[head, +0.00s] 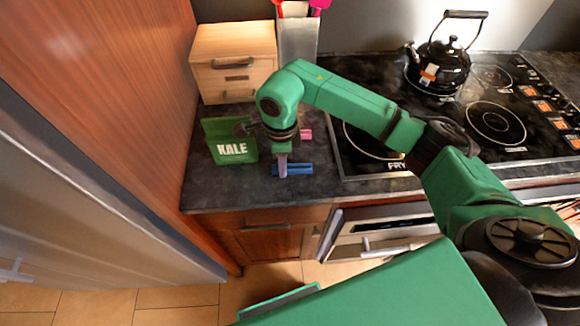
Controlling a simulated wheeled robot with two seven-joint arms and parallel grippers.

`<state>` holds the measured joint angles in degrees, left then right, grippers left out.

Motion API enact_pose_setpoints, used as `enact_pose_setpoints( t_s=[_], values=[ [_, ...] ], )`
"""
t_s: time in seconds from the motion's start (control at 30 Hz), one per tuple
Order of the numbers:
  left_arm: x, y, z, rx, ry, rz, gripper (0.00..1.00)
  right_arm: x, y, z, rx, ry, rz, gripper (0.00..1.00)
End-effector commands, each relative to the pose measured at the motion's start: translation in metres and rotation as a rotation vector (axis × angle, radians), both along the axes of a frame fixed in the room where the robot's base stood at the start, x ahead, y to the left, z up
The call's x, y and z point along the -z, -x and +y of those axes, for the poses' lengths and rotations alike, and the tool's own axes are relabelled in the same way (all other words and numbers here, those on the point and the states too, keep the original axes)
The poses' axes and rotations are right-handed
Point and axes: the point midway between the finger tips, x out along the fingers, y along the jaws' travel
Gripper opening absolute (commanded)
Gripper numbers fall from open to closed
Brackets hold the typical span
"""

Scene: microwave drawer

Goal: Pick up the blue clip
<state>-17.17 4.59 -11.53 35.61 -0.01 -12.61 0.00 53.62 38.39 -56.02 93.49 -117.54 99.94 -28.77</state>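The blue clip (299,169) lies on the dark countertop, in front of a small pink clip (305,134). My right gripper (283,172) points down over the left part of the blue clip, with its fingertips at or very near it. The gripper is seen edge-on, so I cannot tell whether its fingers are open or closed on the clip. My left gripper does not show in the head view.
A green KALE bag (230,141) stands just left of my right gripper. A wooden drawer box (236,62) and a utensil holder (297,38) stand behind. The cooktop (470,150) with a black kettle (440,66) is to the right. A wooden panel (110,90) bounds the left.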

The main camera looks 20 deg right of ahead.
Motion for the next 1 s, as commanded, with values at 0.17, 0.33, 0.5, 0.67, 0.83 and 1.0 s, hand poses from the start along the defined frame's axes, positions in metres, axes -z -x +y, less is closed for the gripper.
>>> enact_pose_setpoints(
  t_s=[0.17, 0.33, 0.5, 0.67, 0.83, 1.0],
  values=[
    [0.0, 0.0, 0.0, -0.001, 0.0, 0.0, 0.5, 0.0, 0.0, 0.0, 0.0, 0.0, 0.0, 0.0],
    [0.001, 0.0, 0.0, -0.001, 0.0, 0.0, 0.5, -0.002, -0.001, 0.0, 0.0, -0.001, -0.001, 0.0],
    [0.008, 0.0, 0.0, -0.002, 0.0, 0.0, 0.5, -0.02, -0.001, 0.0, -0.001, -0.001, -0.006, 0.0],
    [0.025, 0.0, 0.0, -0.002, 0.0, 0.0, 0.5, -0.07, -0.002, 0.001, -0.001, -0.002, -0.011, 0.0],
    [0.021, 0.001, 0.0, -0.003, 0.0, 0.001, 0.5, -0.144, -0.002, -0.001, 0.001, 0.002, -0.01, 0.0],
    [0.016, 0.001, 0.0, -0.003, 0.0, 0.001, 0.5, -0.186, -0.001, 0.0, 0.002, 0.001, -0.004, 0.0]
  ],
)
